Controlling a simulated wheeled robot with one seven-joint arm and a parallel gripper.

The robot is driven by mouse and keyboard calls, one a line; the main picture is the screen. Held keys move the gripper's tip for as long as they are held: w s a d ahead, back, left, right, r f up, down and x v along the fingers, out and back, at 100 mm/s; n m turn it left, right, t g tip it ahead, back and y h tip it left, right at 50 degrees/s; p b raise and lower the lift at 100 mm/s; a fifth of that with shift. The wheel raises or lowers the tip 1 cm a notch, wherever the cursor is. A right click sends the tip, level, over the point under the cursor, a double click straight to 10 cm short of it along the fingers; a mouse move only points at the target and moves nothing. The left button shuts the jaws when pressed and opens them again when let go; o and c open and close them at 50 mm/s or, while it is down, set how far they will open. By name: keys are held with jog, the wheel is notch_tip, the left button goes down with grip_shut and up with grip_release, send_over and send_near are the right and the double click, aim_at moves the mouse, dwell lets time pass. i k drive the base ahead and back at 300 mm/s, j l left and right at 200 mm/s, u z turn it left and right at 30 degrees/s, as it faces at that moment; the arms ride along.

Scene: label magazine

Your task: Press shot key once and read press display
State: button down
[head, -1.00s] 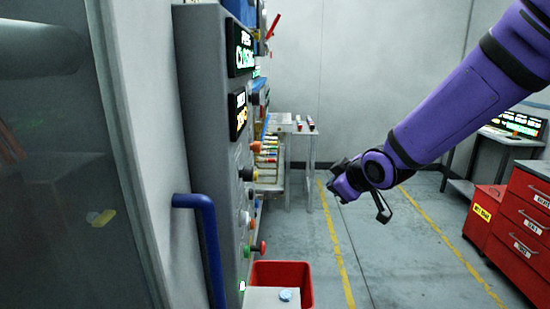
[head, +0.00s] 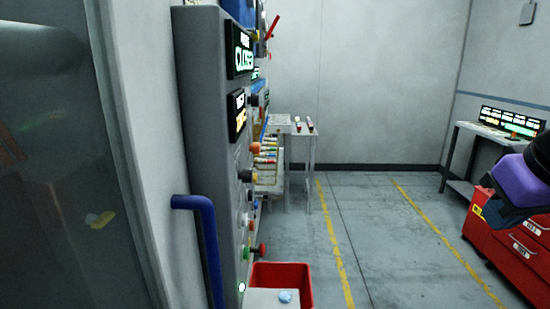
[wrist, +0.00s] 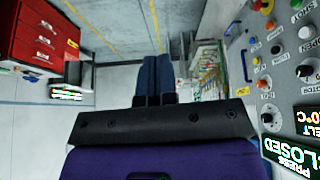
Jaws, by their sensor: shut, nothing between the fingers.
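The grey control panel (head: 205,130) stands at the left of the head view, seen nearly edge-on. Its upper press display (head: 240,52) is lit. In the wrist view the press display (wrist: 292,152) is tilted and reads PRESS CLOSED. Several knobs and push keys sit on the panel at the right of the wrist view, among them a white key (wrist: 306,32) and a black knob (wrist: 303,71). My gripper (wrist: 157,62) is shut and empty, apart from the panel.
A blue handrail (head: 205,245) juts out before the panel. A red bin (head: 290,272) stands at its foot. Red drawers (head: 500,245) and a table with a lit screen (head: 512,122) are at the right. The floor between is clear.

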aim_at(246, 250)
jog(key=i+l, duration=0.25)
jog(key=l, duration=0.15)
jog(key=i+l, duration=0.25)
jog(key=l, duration=0.2)
jog(key=i+l, duration=0.25)
jog(key=l, duration=0.15)
jog(key=i+l, duration=0.25)
jog(key=l, duration=0.15)
jog(key=u, duration=0.5)
jog(key=l+u, duration=0.15)
jog(key=u, duration=0.3)
jog(key=l+u, duration=0.15)
jog(key=u, duration=0.35)
jog(key=l+u, duration=0.1)
jog(key=u, duration=0.4)
jog(key=i, duration=0.05)
